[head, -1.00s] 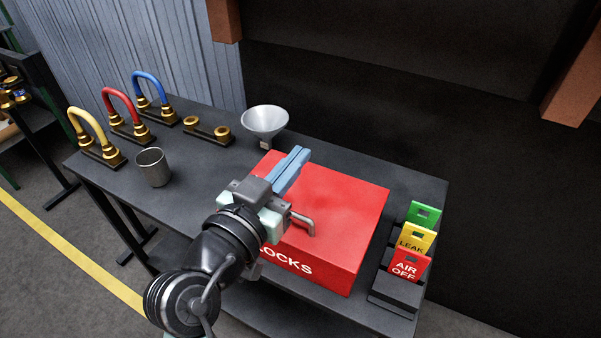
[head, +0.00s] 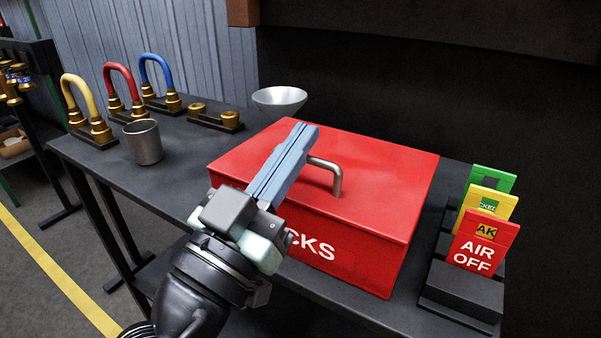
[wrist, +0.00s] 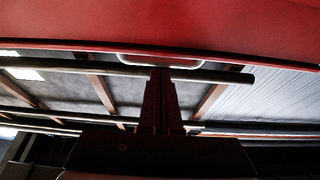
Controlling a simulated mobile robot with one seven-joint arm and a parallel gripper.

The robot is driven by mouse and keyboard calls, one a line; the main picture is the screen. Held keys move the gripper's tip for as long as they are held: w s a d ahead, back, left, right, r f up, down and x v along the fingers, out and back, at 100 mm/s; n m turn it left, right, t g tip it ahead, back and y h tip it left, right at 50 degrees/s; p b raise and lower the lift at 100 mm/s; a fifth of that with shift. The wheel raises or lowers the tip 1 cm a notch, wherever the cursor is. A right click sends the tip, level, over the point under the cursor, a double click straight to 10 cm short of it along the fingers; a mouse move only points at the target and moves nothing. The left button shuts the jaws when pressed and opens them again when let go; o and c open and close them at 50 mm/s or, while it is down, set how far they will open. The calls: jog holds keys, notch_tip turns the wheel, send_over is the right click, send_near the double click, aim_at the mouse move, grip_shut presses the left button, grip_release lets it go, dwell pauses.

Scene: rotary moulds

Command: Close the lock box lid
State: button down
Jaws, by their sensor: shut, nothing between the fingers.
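The red lock box (head: 350,262) stands on the dark bench with white lettering on its front, partly hidden by my gripper. Its red lid (head: 385,185) lies flat on top, and I see no gap along the visible edges. A grey bent handle (head: 337,178) rises from the lid. My gripper (head: 304,130) is shut and empty, its blue-grey fingers pointing up and away in front of the lid, left of the handle. I cannot tell whether they touch the lid. In the wrist view a red surface (wrist: 160,25) fills the top, with the handle (wrist: 160,62) at its edge beyond the fingers.
A grey funnel (head: 280,101) stands behind the box. A metal cup (head: 144,142) and yellow, red and blue hoops on brass fittings (head: 155,75) stand at left. Upright tags (head: 480,240) in a black rack stand close to the box's right. Bare bench lies left of the box.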

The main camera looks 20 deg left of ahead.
jog(key=shift+s+f+t+b, duration=0.2)
jog(key=shift+f+b, duration=0.25)
jog(key=shift+b, duration=0.45)
jog(key=shift+s+f+t+b, duration=0.15)
jog(key=shift+f+b, duration=0.3)
jog(key=shift+b, duration=0.45)
jog(key=shift+w+b, duration=0.1)
jog(key=shift+b, duration=0.3)
jog(key=r+p, duration=0.2)
jog(key=r, duration=0.1)
jog(key=r+p, duration=0.1)
jog(key=shift+w+d+r+p, duration=0.15)
jog(key=shift+w+r+p, duration=0.1)
jog(key=shift+w+p, duration=0.1)
jog(key=b+v, duration=0.2)
jog(key=v, duration=0.8)
jog(key=shift+f+b, duration=0.3)
